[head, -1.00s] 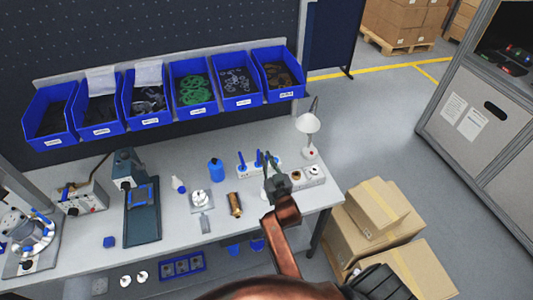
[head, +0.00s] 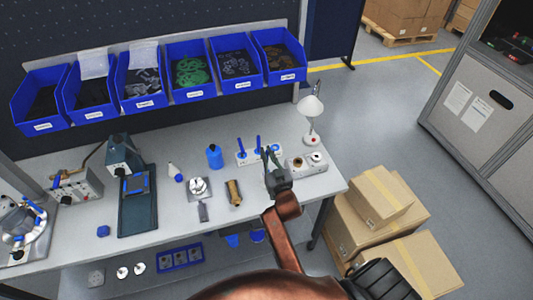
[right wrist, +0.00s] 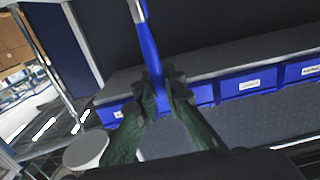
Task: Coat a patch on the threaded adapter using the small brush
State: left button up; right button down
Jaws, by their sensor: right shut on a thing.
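The threaded adapter, taken to be the brass-coloured cylinder (head: 234,193), lies on the bench left of my right gripper (head: 270,164). The right gripper is shut on a blue-handled brush. In the right wrist view the brush handle (right wrist: 149,58) runs up from between the green-sided fingers (right wrist: 155,98), with a silver part at its upper end. The bristles are outside that view. The adapter and gripper are apart. Other blue-handled brushes (head: 241,146) stand in a white holder (head: 245,160) beside the gripper. My left gripper is not in view.
A white lamp (head: 312,108) stands close right of the gripper, with a pale block with round fittings (head: 307,163) near the bench edge. A blue bottle (head: 214,157) and a metal fixture (head: 198,187) stand left. Blue bins (head: 187,72) hang behind. Cardboard boxes (head: 375,195) are at right.

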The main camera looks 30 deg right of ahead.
jog(key=shift+f, duration=0.1)
dwell(0.7)
jog(key=shift+f+b, duration=0.35)
jog(key=shift+f, duration=0.15)
dwell(0.8)
notch_tip(320, 180, up, 7)
jog(key=p, duration=0.7)
jog(key=shift+r, duration=0.15)
dwell(0.7)
